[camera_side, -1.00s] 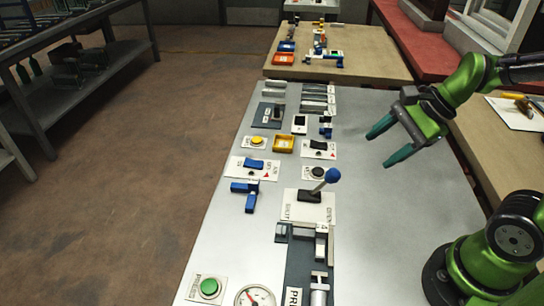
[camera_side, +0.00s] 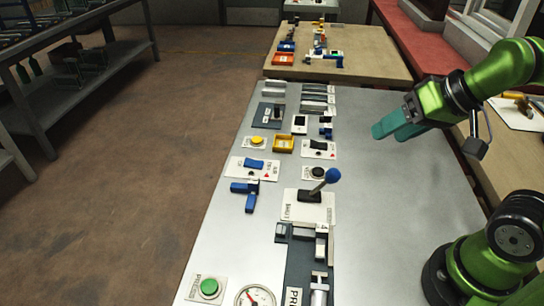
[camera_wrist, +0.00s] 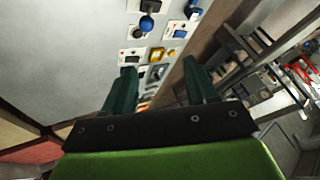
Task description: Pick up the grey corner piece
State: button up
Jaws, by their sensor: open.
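My gripper (camera_side: 389,133) is open and empty, held above the right half of the grey table, right of the rows of parts. In the wrist view its two green fingers (camera_wrist: 160,68) stand apart with nothing between them. Several small grey metal pieces (camera_side: 317,98) lie at the table's far end, with another grey group (camera_side: 273,89) to their left. Smaller grey blocks (camera_side: 281,232) sit by the fixture near the front. They are too small to tell which is the grey corner piece.
A blue-knobbed lever (camera_side: 332,175) stands up in the table's middle. A yellow tray (camera_side: 283,144), blue corner part (camera_side: 246,194), green button (camera_side: 209,287) and gauge (camera_side: 255,297) line the left side. The table's right half (camera_side: 400,200) is clear.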

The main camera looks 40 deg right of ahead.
jog(key=n+g+h, duration=0.2)
jog(key=n+g, duration=0.5)
jog(key=n, duration=2.4)
send_over(322, 227)
notch_tip(322, 227, down, 4)
jog(key=f, duration=1.1)
jog(key=shift+w+d+f, duration=0.15)
jog(key=shift+w+f, duration=0.05)
jog(key=shift+f, duration=0.15)
jog(key=shift+s+f, duration=0.2)
jog(key=shift+f, duration=2.5)
